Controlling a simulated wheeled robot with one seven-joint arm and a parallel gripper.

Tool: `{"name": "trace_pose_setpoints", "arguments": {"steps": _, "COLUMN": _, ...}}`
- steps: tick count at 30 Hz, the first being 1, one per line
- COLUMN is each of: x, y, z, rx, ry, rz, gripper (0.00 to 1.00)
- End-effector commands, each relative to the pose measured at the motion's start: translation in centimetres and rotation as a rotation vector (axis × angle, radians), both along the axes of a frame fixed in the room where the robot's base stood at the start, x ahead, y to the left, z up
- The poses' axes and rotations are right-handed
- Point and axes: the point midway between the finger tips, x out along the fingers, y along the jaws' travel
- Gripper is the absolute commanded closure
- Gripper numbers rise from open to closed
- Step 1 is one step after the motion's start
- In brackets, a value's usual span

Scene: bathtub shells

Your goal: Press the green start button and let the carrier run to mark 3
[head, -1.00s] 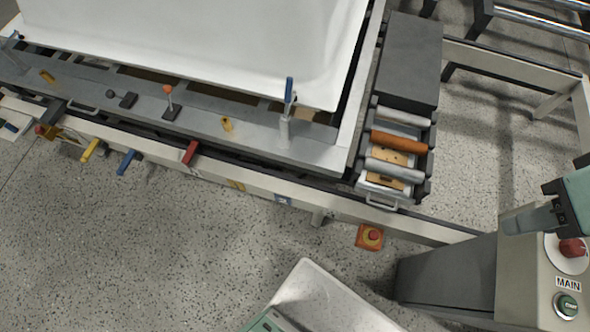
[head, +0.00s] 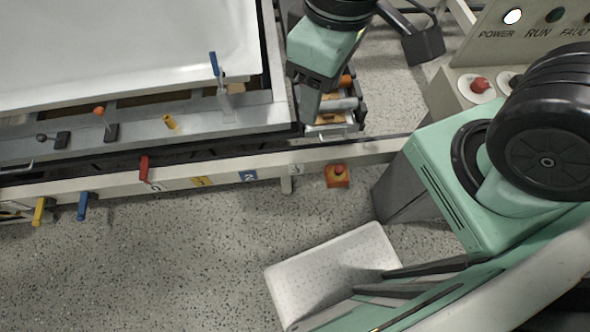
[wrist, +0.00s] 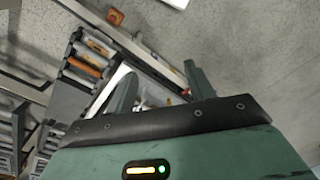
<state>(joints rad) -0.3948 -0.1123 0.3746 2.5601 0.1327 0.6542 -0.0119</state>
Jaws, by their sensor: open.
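The carrier (head: 190,138) is a grey frame on the rail, bearing a white tub shell (head: 120,45). The control panel (head: 470,45) has POWER, RUN and FAULT lamps; POWER is lit white and RUN looks dark. The green start button is hidden behind my arm. My gripper (head: 308,118) points down over the rollers at the carrier's right, away from the panel. In the wrist view its fingers (wrist: 161,90) are apart and empty.
A red button on an orange box (head: 337,175) stands by the rail. A red knob (head: 480,85) is on the panel's ledge. Colored levers, such as the red lever (head: 144,167), stick out from the rail. The floor at lower left is clear.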

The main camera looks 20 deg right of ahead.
Motion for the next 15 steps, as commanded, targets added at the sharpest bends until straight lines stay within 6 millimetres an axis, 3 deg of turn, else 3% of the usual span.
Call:
{"name": "trace_pose_setpoints", "arguments": {"steps": 9, "x": 0.01, "y": 0.0, "z": 0.0, "rx": 0.0, "ry": 0.0, "rz": 0.0, "gripper": 0.49}}
{"name": "trace_pose_setpoints", "arguments": {"steps": 15, "x": 0.01, "y": 0.01, "z": 0.0, "rx": 0.0, "ry": 0.0, "rz": 0.0, "gripper": 1.0}}
